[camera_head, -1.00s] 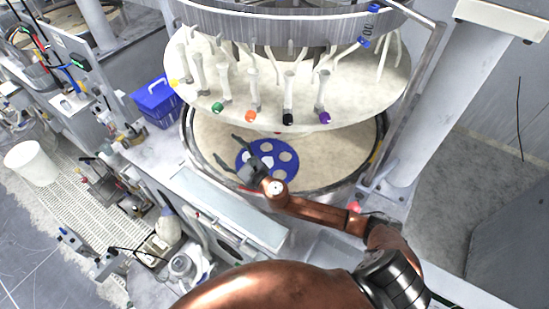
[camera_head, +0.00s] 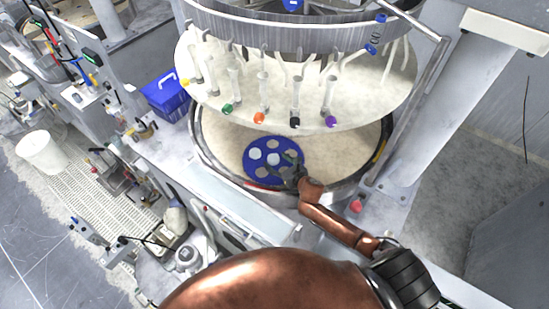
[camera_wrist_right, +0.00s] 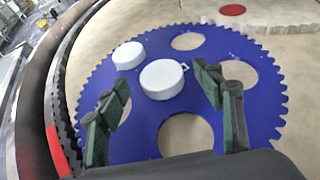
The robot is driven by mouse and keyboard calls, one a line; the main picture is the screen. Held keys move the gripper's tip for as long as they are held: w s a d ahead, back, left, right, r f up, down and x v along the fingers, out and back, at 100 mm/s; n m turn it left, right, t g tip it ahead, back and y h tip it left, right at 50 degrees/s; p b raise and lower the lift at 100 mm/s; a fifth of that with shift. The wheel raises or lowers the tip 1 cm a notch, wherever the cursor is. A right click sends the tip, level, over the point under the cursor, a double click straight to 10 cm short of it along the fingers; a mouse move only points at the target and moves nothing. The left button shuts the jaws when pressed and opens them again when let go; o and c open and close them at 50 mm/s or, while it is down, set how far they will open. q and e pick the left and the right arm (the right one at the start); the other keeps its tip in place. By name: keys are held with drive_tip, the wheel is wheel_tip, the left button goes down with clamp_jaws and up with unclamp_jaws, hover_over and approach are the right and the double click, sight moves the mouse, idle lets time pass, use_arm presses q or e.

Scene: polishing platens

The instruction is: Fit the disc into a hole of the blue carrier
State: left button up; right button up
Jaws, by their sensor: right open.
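The blue toothed carrier (camera_head: 262,178) lies on the pale platen and fills much of the right wrist view (camera_wrist_right: 262,120). It has several round holes. One white disc (camera_wrist_right: 162,80) is near the carrier's middle, and a second white disc (camera_wrist_right: 128,55) is near its far left edge. Both show side walls above the blue surface; I cannot tell how deep either sits. My right gripper (camera_head: 290,167) is over the carrier's near right part. In the wrist view its open fingers (camera_wrist_right: 161,79) appear on either side of the middle disc, with no contact visible. My left gripper is not in view.
The pale platen (camera_head: 225,135) has a raised rim around it. An upper plate (camera_head: 330,75) with several coloured-knob fittings hangs over its back part. A red spot (camera_wrist_right: 232,10) lies beyond the carrier. A blue box (camera_head: 165,100) stands at left.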

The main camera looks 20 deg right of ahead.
drive_tip(key=shift+x, duration=0.85)
drive_tip(key=shift+d, duration=0.1)
drive_tip(key=shift+r, duration=0.1)
drive_tip(key=c, duration=1.3)
drive_tip(key=shift+c, duration=0.2)
